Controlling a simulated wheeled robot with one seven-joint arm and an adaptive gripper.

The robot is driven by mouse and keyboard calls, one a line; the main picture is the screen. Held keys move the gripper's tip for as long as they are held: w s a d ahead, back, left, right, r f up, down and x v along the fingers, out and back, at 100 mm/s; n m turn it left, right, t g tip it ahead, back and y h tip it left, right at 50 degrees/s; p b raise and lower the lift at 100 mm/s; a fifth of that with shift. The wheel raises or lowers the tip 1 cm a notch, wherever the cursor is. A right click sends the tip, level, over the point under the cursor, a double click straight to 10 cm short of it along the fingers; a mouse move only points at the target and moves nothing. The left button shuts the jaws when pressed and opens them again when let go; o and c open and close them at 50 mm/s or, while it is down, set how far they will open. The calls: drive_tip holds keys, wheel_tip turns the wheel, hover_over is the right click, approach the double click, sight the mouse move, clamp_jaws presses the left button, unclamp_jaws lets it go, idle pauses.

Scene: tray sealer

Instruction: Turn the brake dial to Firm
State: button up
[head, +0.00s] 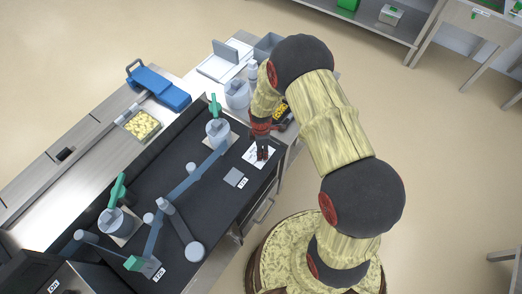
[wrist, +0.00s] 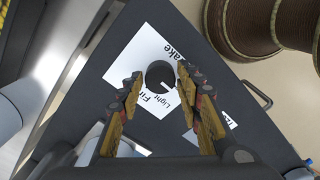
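The brake dial (wrist: 158,74) is a round black knob on a white label plate (wrist: 140,55), seen in the wrist view. The plate reads "Brake", with "Light" and a partly hidden "Fir…" below the knob. A short white mark shows at the knob's lower right. My gripper (wrist: 161,80) is open, its two fingers apart on either side of the knob. I cannot tell whether they touch it. In the head view my gripper (head: 262,154) points down over the white plate (head: 251,158), and the knob is not distinguishable there.
A tray of yellow food (head: 141,125) and a blue sealing head (head: 160,88) lie to the left. Open floor is on the right.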

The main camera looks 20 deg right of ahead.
drive_tip(key=c, duration=0.7)
drive_tip(key=shift+c, duration=0.2)
drive_tip(key=shift+m, duration=0.3)
drive_tip(key=m, duration=1.1)
drive_tip(key=shift+m, duration=0.3)
drive_tip(key=m, duration=0.5)
drive_tip(key=shift+m+p, duration=0.3)
drive_tip(key=o, duration=1.1)
